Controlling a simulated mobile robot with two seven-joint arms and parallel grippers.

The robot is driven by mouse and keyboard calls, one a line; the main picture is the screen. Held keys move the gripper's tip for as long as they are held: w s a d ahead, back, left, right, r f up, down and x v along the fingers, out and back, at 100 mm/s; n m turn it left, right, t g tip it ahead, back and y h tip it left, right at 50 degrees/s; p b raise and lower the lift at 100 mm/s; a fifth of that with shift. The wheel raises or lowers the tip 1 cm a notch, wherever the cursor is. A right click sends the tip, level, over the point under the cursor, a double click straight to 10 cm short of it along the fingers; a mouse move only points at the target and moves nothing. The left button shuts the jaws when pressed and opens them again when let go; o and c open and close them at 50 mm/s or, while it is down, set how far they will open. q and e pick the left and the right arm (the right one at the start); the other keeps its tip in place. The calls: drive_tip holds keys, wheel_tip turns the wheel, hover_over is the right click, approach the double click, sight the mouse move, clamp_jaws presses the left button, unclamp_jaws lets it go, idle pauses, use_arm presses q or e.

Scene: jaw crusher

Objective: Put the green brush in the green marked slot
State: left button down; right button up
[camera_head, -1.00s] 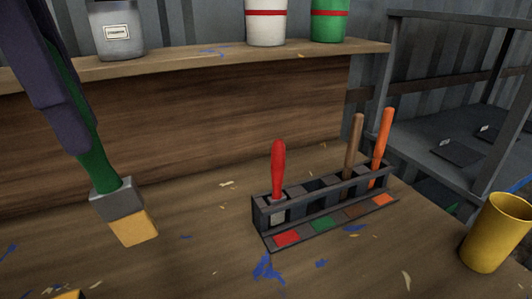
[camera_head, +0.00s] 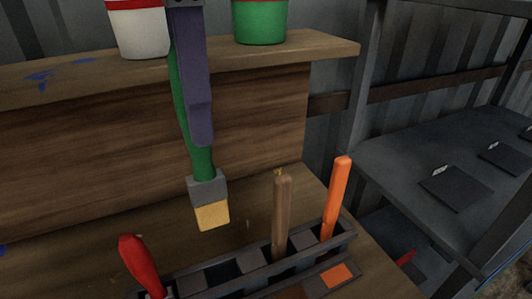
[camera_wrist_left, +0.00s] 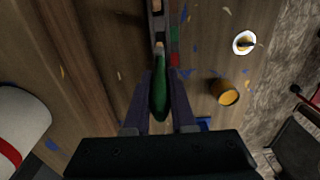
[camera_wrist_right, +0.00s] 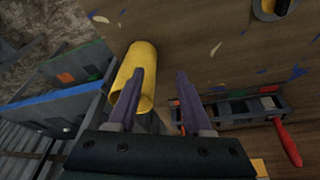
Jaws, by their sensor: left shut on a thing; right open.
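My left gripper (camera_head: 198,135) is shut on the green brush (camera_head: 200,160) by its handle. The brush hangs nearly upright, its grey ferrule and tan bristles pointing down. In the head view it appears above or behind the rack (camera_head: 345,240), between the red brush and the brown one; its exact height is unclear. The left wrist view shows the green handle (camera_wrist_left: 160,95) between the fingers. The rack's green mark (camera_wrist_right: 238,93) shows in the right wrist view; it is out of the head view. My right gripper (camera_wrist_right: 158,90) is open, with a yellow cup ahead of it.
A red brush (camera_head: 138,262), a brown one (camera_head: 282,215) and an orange one (camera_head: 336,200) stand in the rack. The yellow cup (camera_wrist_right: 135,75) overlaps a right finger in view. A wooden shelf (camera_head: 320,50) with cans is behind, and dark metal shelving (camera_head: 440,160) stands at right.

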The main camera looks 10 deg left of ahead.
sight(207, 176)
use_arm(q)
wheel_tip(207, 176, down, 12)
drive_tip(key=shift+s+f, duration=0.1)
drive_tip(key=shift+s, duration=0.05)
drive_tip(key=shift+f, duration=2.25)
drive_tip(key=shift+f, duration=0.25)
drive_tip(key=c, duration=0.8)
unclamp_jaws()
drive_tip(key=shift+r, duration=0.1)
drive_tip(key=shift+o, duration=0.2)
wheel_tip(207, 176, up, 12)
drive_tip(key=shift+r, duration=0.15)
